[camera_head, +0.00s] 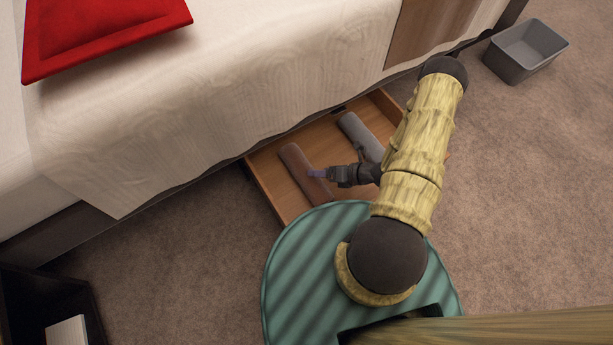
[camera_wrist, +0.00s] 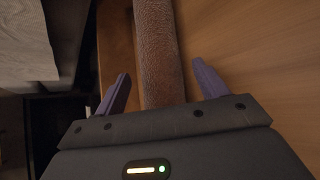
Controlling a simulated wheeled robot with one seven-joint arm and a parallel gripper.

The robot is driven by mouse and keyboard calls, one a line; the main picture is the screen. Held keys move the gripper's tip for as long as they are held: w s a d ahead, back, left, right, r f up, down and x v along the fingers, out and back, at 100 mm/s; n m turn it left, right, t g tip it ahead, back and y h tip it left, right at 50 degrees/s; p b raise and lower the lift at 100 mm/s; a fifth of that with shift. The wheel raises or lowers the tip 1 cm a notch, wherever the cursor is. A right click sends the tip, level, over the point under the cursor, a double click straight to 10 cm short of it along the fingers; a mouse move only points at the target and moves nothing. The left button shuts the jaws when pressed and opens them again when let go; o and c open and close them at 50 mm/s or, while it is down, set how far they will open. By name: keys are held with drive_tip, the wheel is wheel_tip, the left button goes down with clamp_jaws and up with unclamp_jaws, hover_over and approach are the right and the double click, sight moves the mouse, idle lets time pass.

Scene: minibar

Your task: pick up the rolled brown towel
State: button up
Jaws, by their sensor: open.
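The rolled brown towel (camera_head: 305,174) lies in an open wooden drawer (camera_head: 268,190) under the bed. In the wrist view the towel (camera_wrist: 157,55) runs lengthwise between the two purple fingers of my gripper (camera_wrist: 162,88). The fingers stand apart, one on each side of the towel, and grip nothing. In the head view my gripper (camera_head: 318,174) is over the towel's middle to lower part. I cannot tell its exact height above the drawer floor.
A rolled grey towel (camera_head: 361,136) lies in the drawer to the right, partly hidden by my arm. The bed (camera_head: 235,95) overhangs the drawer's far side. A grey bin (camera_head: 525,50) stands at upper right. A dark box (camera_head: 40,300) is at lower left. Carpet at right is clear.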

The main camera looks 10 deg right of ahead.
drive_tip(key=shift+b+x, duration=0.75)
drive_tip(key=shift+x, duration=0.45)
drive_tip(key=shift+w+a+f, duration=0.2)
drive_tip(key=shift+a+f, duration=0.05)
drive_tip(key=c, duration=0.8)
drive_tip(key=shift+c, duration=0.2)
drive_tip(key=shift+r, duration=0.1)
